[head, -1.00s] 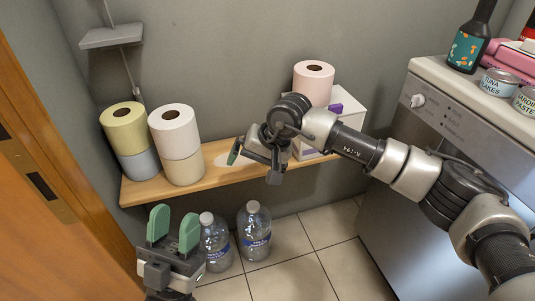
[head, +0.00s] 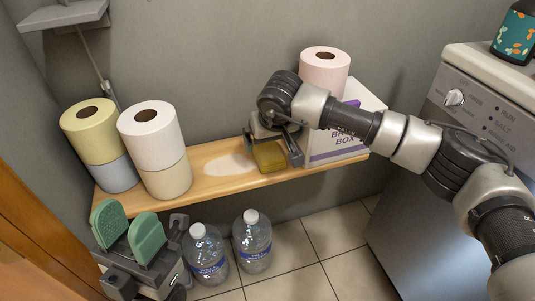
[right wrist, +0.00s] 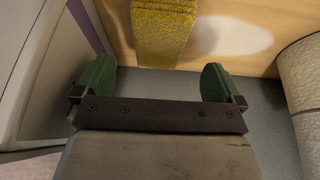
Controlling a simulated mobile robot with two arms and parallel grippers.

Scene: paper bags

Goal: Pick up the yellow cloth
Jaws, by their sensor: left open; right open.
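The yellow cloth (head: 268,157) lies on the wooden shelf, left of the white box. It is a folded, thick, textured piece, and my right gripper partly covers it in the head view. In the right wrist view the cloth (right wrist: 163,32) lies beyond the fingers, between their lines and apart from both. My right gripper (right wrist: 158,82) is open and empty, with green finger pads. My left gripper (head: 128,232) is open and empty at the lower left, in front of the shelf and well away from the cloth.
The wooden shelf (head: 222,187) holds stacked paper rolls (head: 153,138) on the left and a white box (head: 335,150) with a pink roll (head: 325,72) on the right. Two water bottles (head: 252,240) stand on the floor below. A grey appliance (head: 420,190) stands at the right.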

